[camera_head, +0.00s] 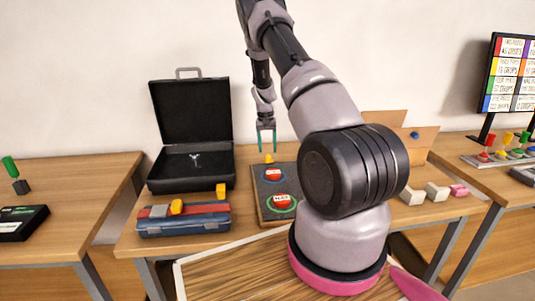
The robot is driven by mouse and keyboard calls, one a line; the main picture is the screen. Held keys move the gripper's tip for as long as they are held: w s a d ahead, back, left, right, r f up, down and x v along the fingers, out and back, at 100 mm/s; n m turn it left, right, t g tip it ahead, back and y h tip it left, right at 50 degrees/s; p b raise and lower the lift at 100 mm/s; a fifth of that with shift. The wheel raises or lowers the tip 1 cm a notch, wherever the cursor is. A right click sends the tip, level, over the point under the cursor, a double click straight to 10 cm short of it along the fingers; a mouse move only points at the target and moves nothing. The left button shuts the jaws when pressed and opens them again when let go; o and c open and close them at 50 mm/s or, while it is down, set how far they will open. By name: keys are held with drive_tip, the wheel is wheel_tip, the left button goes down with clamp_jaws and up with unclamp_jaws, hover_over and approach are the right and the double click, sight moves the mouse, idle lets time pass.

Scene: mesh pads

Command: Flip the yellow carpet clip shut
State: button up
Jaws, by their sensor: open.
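My gripper (266,141) points down above the back of the table, its two green-tipped fingers apart with nothing seen between them. A small yellow piece (268,158) sits just below the fingertips, at the back edge of the button board; its form is too small to tell. A blue case (185,226) with a red and grey top lies at the front left of the table. I cannot tell which yellow part is the carpet clip.
A black case (190,110) stands open behind the blue one. A board (262,212) with two red buttons lies right of both. Light blocks (412,197) and a cardboard box (390,126) are at the right. My arm hides the table's middle right.

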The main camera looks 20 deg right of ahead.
sight(268, 156)
drive_tip(key=shift+d+f, duration=0.1)
drive_tip(key=shift+f, duration=1.35)
clamp_jaws()
drive_tip(key=shift+s+a+f+t+h, duration=0.1)
drive_tip(key=shift+s+f+t+h, duration=0.15)
drive_tip(key=shift+t, duration=0.4)
drive_tip(key=shift+s+a+f+t+h, duration=0.1)
drive_tip(key=shift+s+f+t+h, duration=0.2)
drive_tip(key=shift+t, duration=0.35)
drive_tip(key=shift+r, duration=0.1)
unclamp_jaws()
drive_tip(key=shift+s, duration=0.1)
drive_tip(key=v, duration=1)
drive_tip(key=shift+s+r, duration=0.15)
drive_tip(key=shift+r, duration=0.25)
